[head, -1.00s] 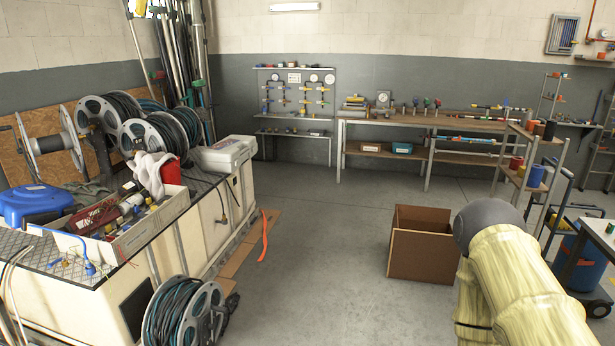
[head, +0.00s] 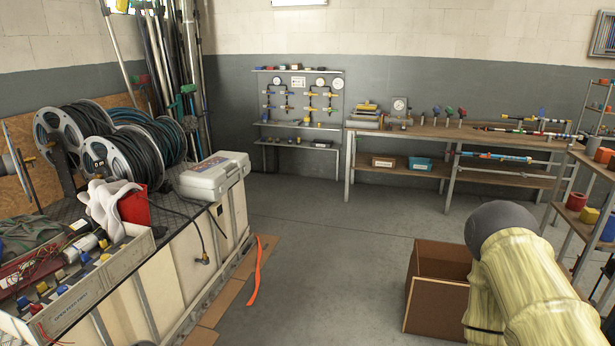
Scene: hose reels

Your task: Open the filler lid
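I cannot make out a filler lid in the head view. The long cream bench unit (head: 168,290) on the left has a dark checkered top, and no lid can be picked out on its visible side. A light grey case (head: 215,178) with a closed lid sits on its far end. Part of my arm, in a yellowish cover with a dark rounded joint, shows at the lower right. My gripper is out of view.
Hose reels (head: 130,160) and an open parts box (head: 85,290) stand on the bench unit. An open brown carton (head: 435,305) stands on the floor near my arm. A workbench (head: 450,133) lines the back wall. The middle floor is clear. An orange strip (head: 256,270) lies beside the unit.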

